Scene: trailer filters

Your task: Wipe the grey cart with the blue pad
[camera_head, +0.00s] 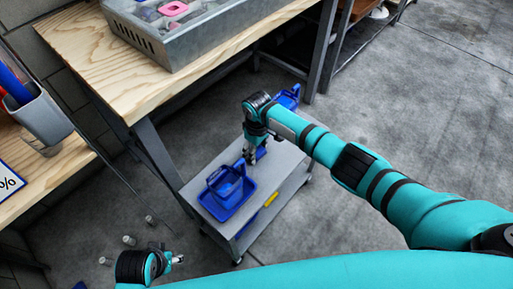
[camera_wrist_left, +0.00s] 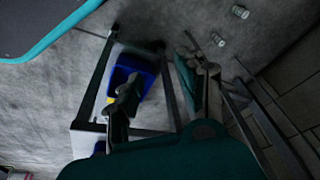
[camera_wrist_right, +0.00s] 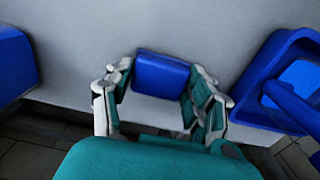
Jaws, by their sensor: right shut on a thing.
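The grey cart (camera_head: 284,168) stands in the middle of the head view; its top also fills much of the right wrist view (camera_wrist_right: 95,40). My right gripper (camera_head: 251,152) is over the cart top, shut on the blue pad (camera_wrist_right: 162,75). The pad sits between its fingertips, at or very near the cart surface; I cannot tell whether it touches. In the head view the pad is mostly hidden by the gripper. My left gripper (camera_wrist_left: 155,85) is off the cart, low at the left, empty, with its fingers apart.
A blue tray with a blue basket (camera_head: 228,190) stands on the cart's near end, and another blue container (camera_head: 288,97) at its far end. A wooden bench (camera_head: 110,65) with a metal box (camera_head: 185,40) is at upper left. Bare floor (camera_head: 420,110) lies right.

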